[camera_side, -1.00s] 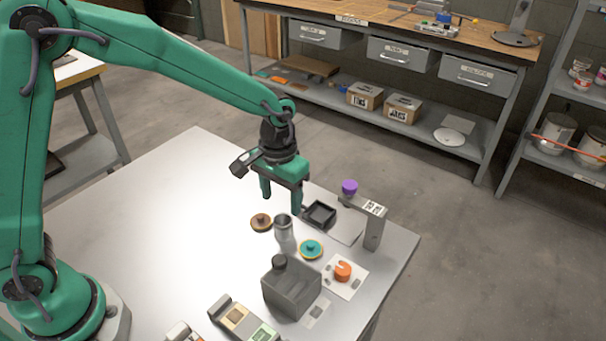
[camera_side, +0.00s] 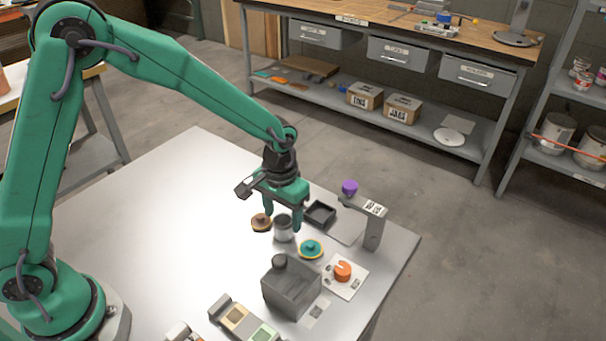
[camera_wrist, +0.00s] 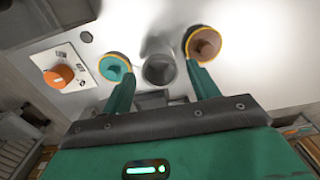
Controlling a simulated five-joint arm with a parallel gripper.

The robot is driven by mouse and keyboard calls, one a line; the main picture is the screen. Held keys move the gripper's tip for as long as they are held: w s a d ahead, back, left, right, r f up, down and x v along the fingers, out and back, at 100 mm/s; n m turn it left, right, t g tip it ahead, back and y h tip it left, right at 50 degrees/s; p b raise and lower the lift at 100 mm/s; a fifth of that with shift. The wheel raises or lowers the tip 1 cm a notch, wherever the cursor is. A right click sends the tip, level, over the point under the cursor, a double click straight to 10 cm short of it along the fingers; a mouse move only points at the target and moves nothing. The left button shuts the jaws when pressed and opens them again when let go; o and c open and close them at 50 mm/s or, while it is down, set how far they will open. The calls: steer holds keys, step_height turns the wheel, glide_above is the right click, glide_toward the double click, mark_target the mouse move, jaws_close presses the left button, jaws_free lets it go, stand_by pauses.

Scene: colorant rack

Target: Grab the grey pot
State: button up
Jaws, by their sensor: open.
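The grey pot (camera_side: 283,232) is a plain grey cylinder standing upright on the pale table. In the wrist view the pot (camera_wrist: 159,70) shows from above as a dark round opening, between a teal-topped pot (camera_wrist: 114,67) and a brown-topped pot (camera_wrist: 203,43). My gripper (camera_side: 282,226) is low over the pot, open, with one green finger to each side of it. In the wrist view my gripper's fingertips (camera_wrist: 158,72) flank the pot with a gap on both sides. I see no contact. The fingers partly cover the pot in the side view.
The teal-topped pot (camera_side: 310,249) and brown-topped pot (camera_side: 261,222) stand close by. A dark square tray (camera_side: 320,213) and a grey stand (camera_side: 374,228) are behind right. The table's left is clear.

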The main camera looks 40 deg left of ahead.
steer(key=shift+f, duration=1.25)
steer(key=c, duration=1.1)
steer(key=shift+r, duration=0.2)
step_height(320, 180, up, 10)
steer(key=shift+f, duration=0.15)
